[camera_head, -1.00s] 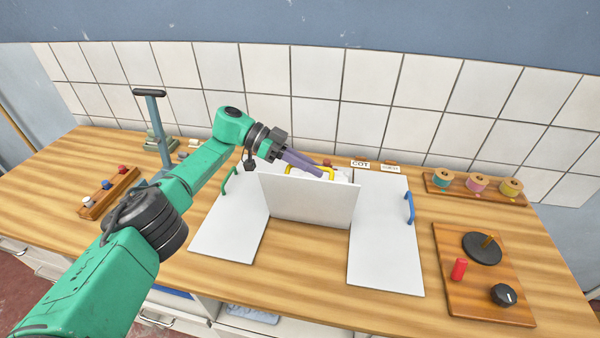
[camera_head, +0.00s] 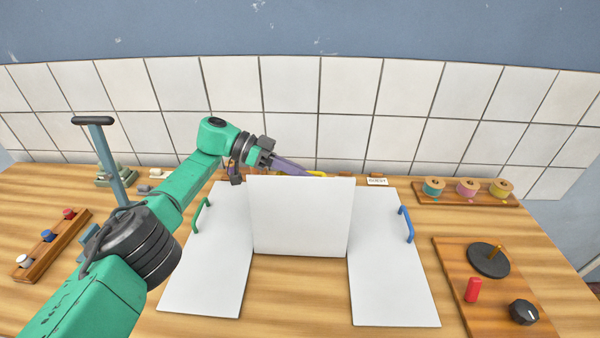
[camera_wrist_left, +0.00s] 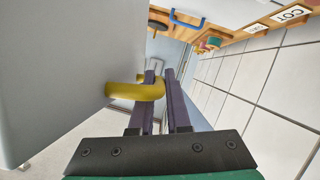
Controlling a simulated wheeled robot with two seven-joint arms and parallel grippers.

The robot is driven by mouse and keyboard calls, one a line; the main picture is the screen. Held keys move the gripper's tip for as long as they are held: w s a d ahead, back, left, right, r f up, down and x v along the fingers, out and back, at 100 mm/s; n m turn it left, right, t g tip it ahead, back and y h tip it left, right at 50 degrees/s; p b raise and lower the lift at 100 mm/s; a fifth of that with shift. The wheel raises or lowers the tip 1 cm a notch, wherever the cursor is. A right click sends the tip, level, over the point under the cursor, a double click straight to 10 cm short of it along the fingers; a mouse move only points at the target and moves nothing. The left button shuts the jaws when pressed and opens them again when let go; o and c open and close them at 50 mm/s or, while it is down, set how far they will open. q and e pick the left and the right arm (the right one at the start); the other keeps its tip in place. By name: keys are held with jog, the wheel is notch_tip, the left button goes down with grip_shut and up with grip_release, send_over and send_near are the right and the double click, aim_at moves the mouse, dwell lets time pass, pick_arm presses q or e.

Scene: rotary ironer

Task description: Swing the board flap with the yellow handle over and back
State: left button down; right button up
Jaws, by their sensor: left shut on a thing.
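The white board flap (camera_head: 300,218) stands up near vertical between two flat white boards, its broad face toward the head camera. Its yellow handle (camera_head: 318,173) shows only as a sliver behind the top edge; the rest is hidden by the flap. In the left wrist view the yellow handle (camera_wrist_left: 124,90) sticks out from the flap's face (camera_wrist_left: 70,70). My left gripper (camera_wrist_left: 162,85) is shut on the handle, with its purple fingers on either side of the bar. In the head view the left gripper (camera_head: 305,170) reaches behind the flap's top edge. My right gripper is not in view.
The left board (camera_head: 205,280) has a green handle (camera_head: 202,215); the right board (camera_head: 393,285) has a blue handle (camera_head: 406,225). A spool rack (camera_head: 465,192) and a knob panel (camera_head: 490,285) stand at the right. A tiled wall (camera_head: 345,100) rises behind the table.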

pick_arm(q)
jog(key=shift+f, duration=0.1)
jog(key=c, duration=1.2)
grip_release()
jog(key=shift+o, duration=0.2)
notch_tip(320, 180, up, 7)
jog(key=shift+f+b, duration=0.1)
jog(key=shift+b, duration=0.6)
notch_tip(320, 180, up, 13)
jog(key=p, duration=0.8)
